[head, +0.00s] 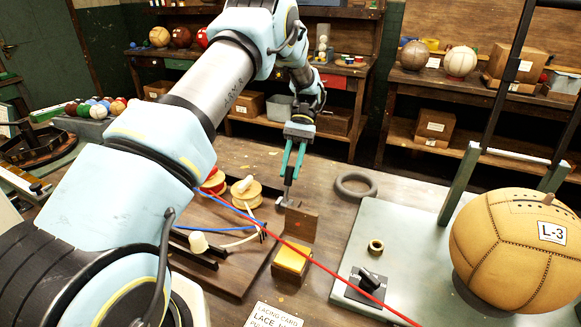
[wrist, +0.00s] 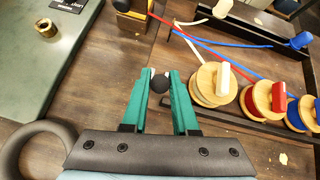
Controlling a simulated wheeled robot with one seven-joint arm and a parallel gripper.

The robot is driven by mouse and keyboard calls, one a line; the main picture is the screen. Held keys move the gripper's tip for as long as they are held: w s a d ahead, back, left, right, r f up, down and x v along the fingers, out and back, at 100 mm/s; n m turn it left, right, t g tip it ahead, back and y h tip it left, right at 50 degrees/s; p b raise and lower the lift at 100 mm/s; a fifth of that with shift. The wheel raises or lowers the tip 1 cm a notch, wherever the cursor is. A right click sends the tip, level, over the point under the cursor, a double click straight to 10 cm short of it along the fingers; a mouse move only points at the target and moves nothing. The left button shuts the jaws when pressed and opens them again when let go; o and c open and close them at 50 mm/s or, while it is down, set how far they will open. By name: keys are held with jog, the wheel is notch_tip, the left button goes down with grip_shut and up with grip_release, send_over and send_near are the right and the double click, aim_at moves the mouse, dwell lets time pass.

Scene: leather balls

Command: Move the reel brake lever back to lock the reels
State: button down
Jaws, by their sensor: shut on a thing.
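The reel brake lever shows in the head view as a short metal post (head: 288,189) rising from a small bracket at the reel board's right edge. Its dark round knob (wrist: 160,83) shows between the fingertips in the wrist view. My gripper (head: 291,172) points down with its teal fingers shut on the lever; the fingers also show in the wrist view (wrist: 160,88). Wooden reels stand beside it on the board: a white one (head: 246,192) and a red one (head: 213,182). A blue reel (wrist: 296,113) shows in the wrist view. The lever's lower pivot is hard to make out.
Red, blue and white laces run across the reel board. A yellow block (head: 291,260) sits in front of the lever. A dark ring (head: 356,186) lies to the right. The green plate (head: 400,230) bears a black-handled fitting (head: 369,279) and a large tan ball (head: 515,250).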

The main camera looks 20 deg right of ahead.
jog(key=shift+w, duration=0.1)
jog(key=c, duration=0.7)
grip_release()
jog(key=shift+f, duration=0.1)
jog(key=shift+w+d+r+b, duration=0.2)
jog(key=shift+w+d+b, duration=0.1)
jog(key=shift+b, duration=0.05)
jog(key=shift+v, duration=3.35)
jog(key=shift+s+a, duration=0.1)
